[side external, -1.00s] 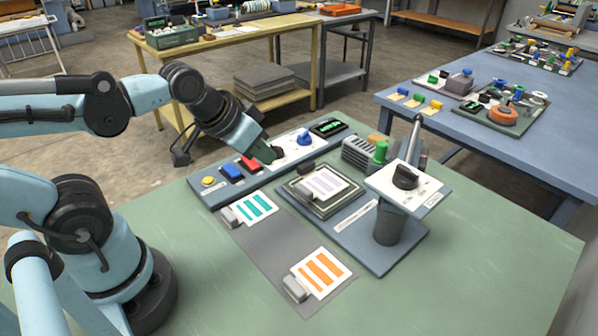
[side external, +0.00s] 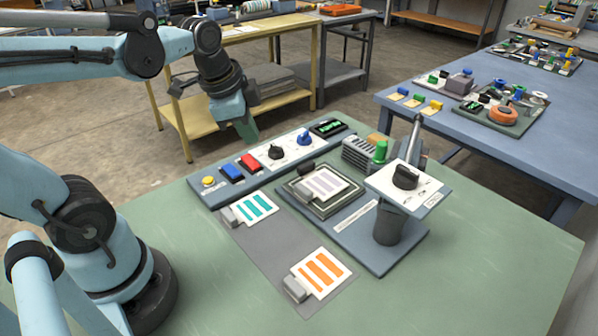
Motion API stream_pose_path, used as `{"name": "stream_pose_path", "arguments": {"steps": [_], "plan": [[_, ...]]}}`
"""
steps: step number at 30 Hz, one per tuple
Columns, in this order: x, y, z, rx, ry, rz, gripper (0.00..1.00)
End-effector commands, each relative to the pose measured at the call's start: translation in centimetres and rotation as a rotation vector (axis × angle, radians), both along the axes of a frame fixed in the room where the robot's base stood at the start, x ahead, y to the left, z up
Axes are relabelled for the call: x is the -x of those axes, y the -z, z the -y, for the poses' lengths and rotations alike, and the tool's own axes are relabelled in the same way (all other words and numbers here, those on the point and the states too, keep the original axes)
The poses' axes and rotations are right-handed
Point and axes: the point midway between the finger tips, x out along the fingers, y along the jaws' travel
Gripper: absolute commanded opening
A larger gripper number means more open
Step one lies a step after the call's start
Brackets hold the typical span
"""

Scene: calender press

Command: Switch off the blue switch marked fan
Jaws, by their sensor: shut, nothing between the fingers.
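A blue rocker switch (side external: 232,172) sits on the grey control strip (side external: 213,196) along the back of the green table. A red rocker (side external: 250,162) is just right of it. A blue rotary knob (side external: 304,138) stands further right on a white plate of the same strip. The labels are too small to read, and I cannot tell the rocker's on or off position. My gripper (side external: 248,133) is shut and empty. It hangs in the air above and behind the strip, apart from the switches, pointing down.
A yellow button (side external: 208,181) is at the strip's left end. A black knob (side external: 276,152) lies between the red rocker and blue knob. A dark display (side external: 327,127) is at the right end. In front are printed cards (side external: 255,207) and a raised pedestal knob (side external: 405,176).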

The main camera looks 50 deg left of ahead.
Motion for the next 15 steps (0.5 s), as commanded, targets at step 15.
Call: {"name": "stream_pose_path", "arguments": {"steps": [15], "plan": [[-0.1,-1.5,-6.4,-0.110,0.693,-0.302,0.00]]}}
